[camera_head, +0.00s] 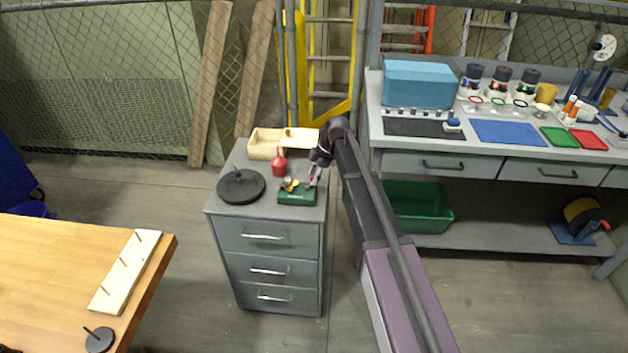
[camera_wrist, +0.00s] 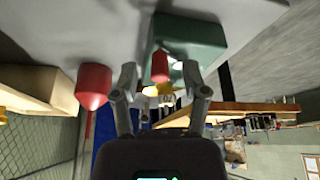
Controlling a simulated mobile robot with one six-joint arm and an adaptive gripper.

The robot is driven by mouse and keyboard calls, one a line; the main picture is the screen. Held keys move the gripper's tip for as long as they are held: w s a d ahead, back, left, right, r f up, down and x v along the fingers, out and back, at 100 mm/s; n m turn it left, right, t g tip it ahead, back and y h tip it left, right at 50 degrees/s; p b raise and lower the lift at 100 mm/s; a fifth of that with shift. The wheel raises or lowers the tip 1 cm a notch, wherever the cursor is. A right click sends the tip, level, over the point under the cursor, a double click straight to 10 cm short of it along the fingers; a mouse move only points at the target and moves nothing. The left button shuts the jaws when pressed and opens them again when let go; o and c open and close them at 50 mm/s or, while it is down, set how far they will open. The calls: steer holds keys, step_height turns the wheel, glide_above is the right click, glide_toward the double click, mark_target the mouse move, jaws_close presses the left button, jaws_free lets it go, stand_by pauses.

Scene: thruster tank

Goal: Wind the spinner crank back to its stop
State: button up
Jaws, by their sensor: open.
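The spinner is a small green block (camera_head: 297,199) on top of the grey drawer cabinet, with yellow and metal parts on it. In the wrist view the green block (camera_wrist: 205,40) is beyond my fingers. A red crank knob (camera_wrist: 160,66) shows in front of the block, with a yellow part (camera_wrist: 152,91) close by. My gripper (camera_wrist: 160,82) is open, its two fingers on either side of the knob in the picture. I cannot tell whether they touch it. In the head view my gripper (camera_head: 313,178) is just above the block's right end, hiding part of the crank.
On the grey cabinet (camera_head: 266,240), a red cone-topped object (camera_head: 279,166) stands behind the spinner, a black disc (camera_head: 241,187) lies left, and an open wooden box (camera_head: 263,150) sits at the back. A workbench (camera_head: 490,150) stands right, a wooden table (camera_head: 70,270) left.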

steer(key=shift+f, duration=0.1)
steer(key=shift+c, duration=0.3)
jaws_close()
